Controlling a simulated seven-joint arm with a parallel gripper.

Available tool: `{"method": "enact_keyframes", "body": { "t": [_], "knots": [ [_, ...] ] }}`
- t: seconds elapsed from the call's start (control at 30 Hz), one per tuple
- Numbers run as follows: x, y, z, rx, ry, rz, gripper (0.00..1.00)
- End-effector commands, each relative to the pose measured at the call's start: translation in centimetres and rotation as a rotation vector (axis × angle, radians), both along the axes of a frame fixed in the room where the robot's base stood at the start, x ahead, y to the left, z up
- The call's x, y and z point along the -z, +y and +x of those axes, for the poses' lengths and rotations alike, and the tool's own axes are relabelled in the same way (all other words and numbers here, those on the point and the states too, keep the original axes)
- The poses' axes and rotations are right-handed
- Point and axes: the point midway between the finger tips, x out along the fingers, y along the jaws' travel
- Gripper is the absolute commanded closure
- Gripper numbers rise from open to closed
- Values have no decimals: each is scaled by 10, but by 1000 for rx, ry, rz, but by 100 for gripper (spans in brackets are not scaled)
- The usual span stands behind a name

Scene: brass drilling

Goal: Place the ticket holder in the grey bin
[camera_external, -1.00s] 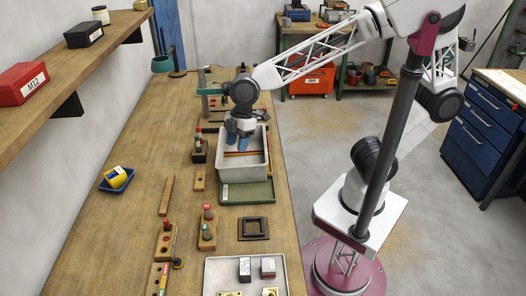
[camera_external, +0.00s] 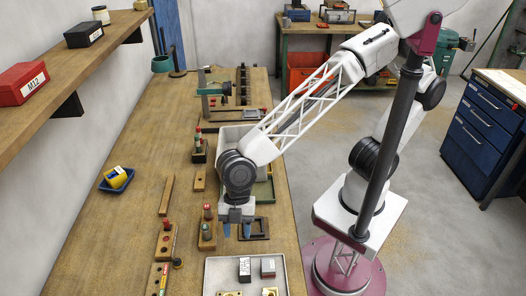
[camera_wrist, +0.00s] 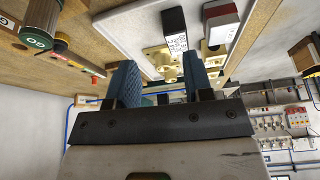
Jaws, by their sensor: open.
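The grey bin (camera_external: 224,134) stands on the bench behind my gripper, at the green tray's far end. My arm hides much of it and its contents. My gripper (camera_external: 237,231) points down, open and empty, above the bench beside a dark square frame (camera_external: 262,228). In the wrist view its blue fingers (camera_wrist: 160,88) are apart with nothing held between them. I cannot tell for sure which object is the ticket holder.
A pale tray (camera_external: 222,268) in front holds a black labelled box (camera_external: 245,268), a grey-red box (camera_external: 268,266) and brass pieces (camera_wrist: 160,60). Wooden blocks with coloured pegs (camera_external: 207,232) stand left of my gripper. The bench further left is mostly clear.

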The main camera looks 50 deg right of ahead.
Motion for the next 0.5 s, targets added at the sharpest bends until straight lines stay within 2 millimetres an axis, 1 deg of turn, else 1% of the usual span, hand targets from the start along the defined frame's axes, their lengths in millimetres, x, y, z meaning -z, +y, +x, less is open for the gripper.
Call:
{"method": "enact_keyframes", "body": {
  "t": [0.03, 0.1, 0.2, 0.3, 0.5],
  "knots": [
    [4, 6, -11, -26, 1, 4, 53],
    [10, 11, -22, -57, 1, 8, 53],
    [13, 16, -32, -87, 1, 13, 53],
    [16, 19, -37, -101, 1, 15, 53],
    [16, 19, -38, -103, 1, 16, 53]
  ]
}}
